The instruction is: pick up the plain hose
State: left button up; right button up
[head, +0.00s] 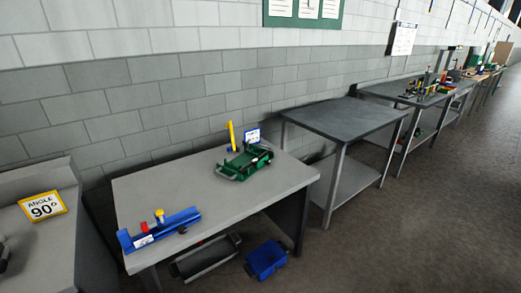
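I cannot make out a plain hose in the head view. Neither of my grippers is in view. On the near grey-topped table (150,195) lies a long blue tool (165,228) with red and yellow parts. Below the tabletop are a dark elongated object (205,258) and a blue bin (266,259).
A grey bench with a yellow "ANGLE 90°" sign (42,206) stands at the left. An empty dark table (345,117) is right of the near table. Farther tables hold small items (425,88) along the block wall. The floor (430,220) at right is clear.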

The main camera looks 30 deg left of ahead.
aim_at(244, 168)
jog(key=u, duration=1.1)
